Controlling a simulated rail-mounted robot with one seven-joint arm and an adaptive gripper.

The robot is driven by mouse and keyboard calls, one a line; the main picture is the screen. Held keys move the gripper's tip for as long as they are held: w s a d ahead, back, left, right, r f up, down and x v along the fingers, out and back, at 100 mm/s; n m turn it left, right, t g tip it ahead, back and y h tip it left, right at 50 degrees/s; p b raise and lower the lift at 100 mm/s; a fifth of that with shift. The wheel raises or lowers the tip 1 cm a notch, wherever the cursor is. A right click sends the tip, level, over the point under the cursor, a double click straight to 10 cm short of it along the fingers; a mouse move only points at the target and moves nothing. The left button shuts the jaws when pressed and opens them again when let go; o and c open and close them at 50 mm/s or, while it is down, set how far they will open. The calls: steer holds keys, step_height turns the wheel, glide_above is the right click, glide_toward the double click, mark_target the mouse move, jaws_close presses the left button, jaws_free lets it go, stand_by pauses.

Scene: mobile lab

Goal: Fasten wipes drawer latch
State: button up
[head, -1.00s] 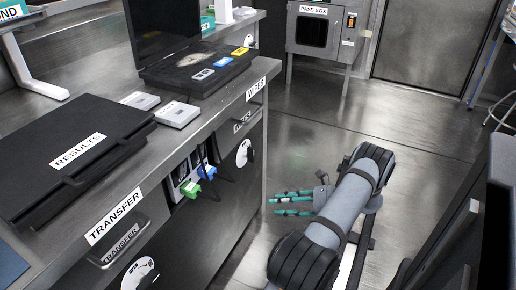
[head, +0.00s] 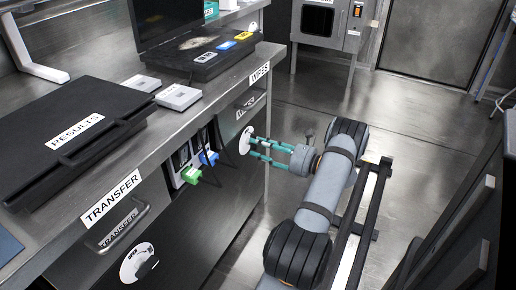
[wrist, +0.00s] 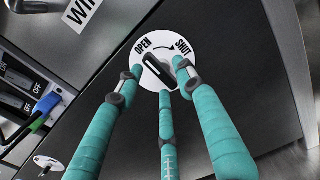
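The wipes drawer latch is a white round plate (wrist: 148,79) marked OPEN and SHUT, with a dark turning lever (wrist: 158,72) at its middle. The lever lies tilted, its upper end toward the OPEN lettering. In the head view the latch plate (head: 245,140) is on the cabinet front below the wipes drawer (head: 250,103). My gripper (head: 256,148) has its teal fingers stretched to the latch. In the wrist view my gripper (wrist: 160,75) is open, its fingertips spread around the lever. Whether they touch it is unclear. The drawer appears flush with the cabinet.
Blue and green plugs (head: 191,175) with dark cables stick out left of the latch. The transfer drawer handle (head: 124,229) and its own latch (head: 139,264) are nearer. The counter edge (head: 205,100) overhangs above. The floor (head: 420,130) to the right is open.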

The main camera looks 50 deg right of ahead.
steer(key=shift+w+a, duration=0.1)
steer(key=shift+w, duration=0.35)
steer(key=shift+c, duration=0.3)
jaws_close()
